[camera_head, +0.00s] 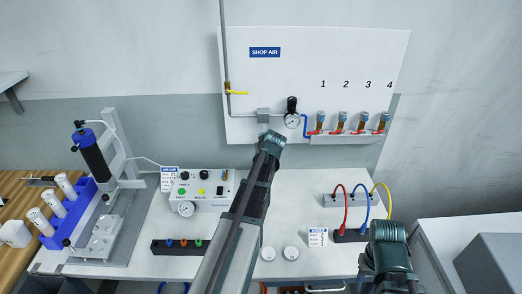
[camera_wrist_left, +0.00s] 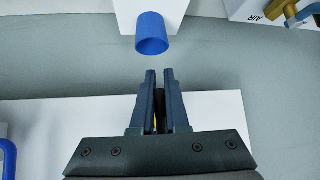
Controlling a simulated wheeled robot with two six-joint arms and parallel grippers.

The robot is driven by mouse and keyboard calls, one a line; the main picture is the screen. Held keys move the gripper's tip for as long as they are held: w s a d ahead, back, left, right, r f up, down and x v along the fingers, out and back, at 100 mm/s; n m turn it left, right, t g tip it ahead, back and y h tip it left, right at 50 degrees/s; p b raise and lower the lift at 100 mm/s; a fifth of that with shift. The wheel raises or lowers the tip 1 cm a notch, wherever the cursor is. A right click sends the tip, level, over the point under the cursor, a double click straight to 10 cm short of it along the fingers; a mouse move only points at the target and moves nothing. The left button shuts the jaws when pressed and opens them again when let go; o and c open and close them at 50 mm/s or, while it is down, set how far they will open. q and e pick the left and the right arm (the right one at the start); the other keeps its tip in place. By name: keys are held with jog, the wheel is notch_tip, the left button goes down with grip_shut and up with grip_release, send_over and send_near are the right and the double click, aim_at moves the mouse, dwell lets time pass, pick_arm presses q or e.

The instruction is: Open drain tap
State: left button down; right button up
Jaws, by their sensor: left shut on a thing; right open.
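My left arm reaches up the middle of the head view to the lower edge of the shop air board (camera_head: 245,60). My left gripper (camera_wrist_left: 160,75) is shut in the left wrist view, on a small piece with a thin brass-coloured part that I take for the drain tap (camera_wrist_left: 156,122); the fingers hide most of it. In the head view the arm's end stands just below a grey box (camera_head: 264,116) and hides the tap. Beyond the fingertips and apart from them is a blue cup (camera_wrist_left: 152,32). My right gripper (camera_head: 388,240) is open at the lower right, its fingers hardly visible.
A gauge (camera_head: 292,121) and several red-handled valves (camera_head: 338,128) are right of my left arm. On the table (camera_head: 290,210) are a control box (camera_head: 198,192) and a block with coloured hoses (camera_head: 345,200).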

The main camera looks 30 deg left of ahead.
dwell(0.4)
pick_arm(q)
jog(key=c, duration=0.9)
grip_release()
jog(key=p+v, duration=0.9)
jog(key=v, duration=0.4)
jog(key=shift+s+d+r+p, duration=0.1)
jog(key=shift+s+r+p, duration=0.2)
jog(key=shift+r+p, duration=0.1)
